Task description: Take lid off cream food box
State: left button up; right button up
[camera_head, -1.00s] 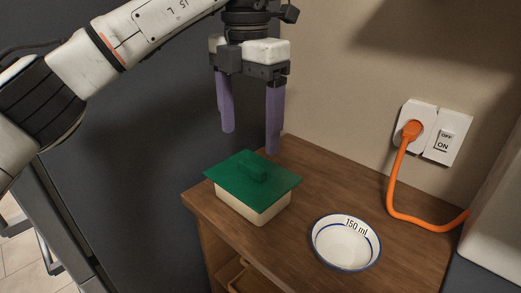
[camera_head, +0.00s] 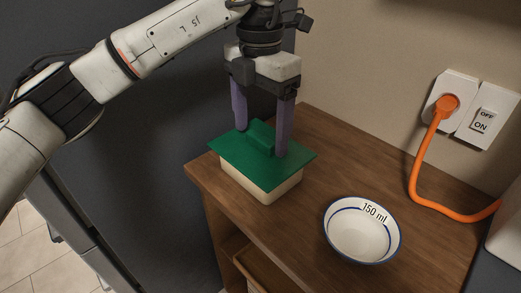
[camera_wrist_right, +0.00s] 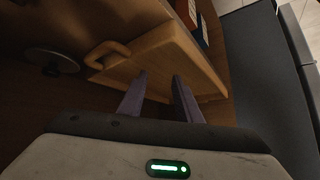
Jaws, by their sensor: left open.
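The cream food box (camera_head: 262,187) stands on the wooden cabinet top near its left edge. Whether the fingers touch the handle or lid, I cannot tell. My right gripper (camera_wrist_right: 160,85) shows in the right wrist view, its two fingers apart with nothing seen between them, near a wooden panel with a handle.
A white bowl (camera_head: 360,245) marked 150 ml stands right of the box. An orange cord (camera_head: 418,180) runs from the wall socket along the cabinet's back right. The wooden top (camera_head: 325,150) is clear behind the box. In the right wrist view, a wooden panel (camera_wrist_right: 160,62) has a handle (camera_wrist_right: 107,52).

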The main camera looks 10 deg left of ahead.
pick_arm(q)
jog(key=shift+f, duration=0.3)
jog(key=c, duration=1.2)
jog(key=shift+o, duration=0.2)
jog(key=shift+r, duration=0.15)
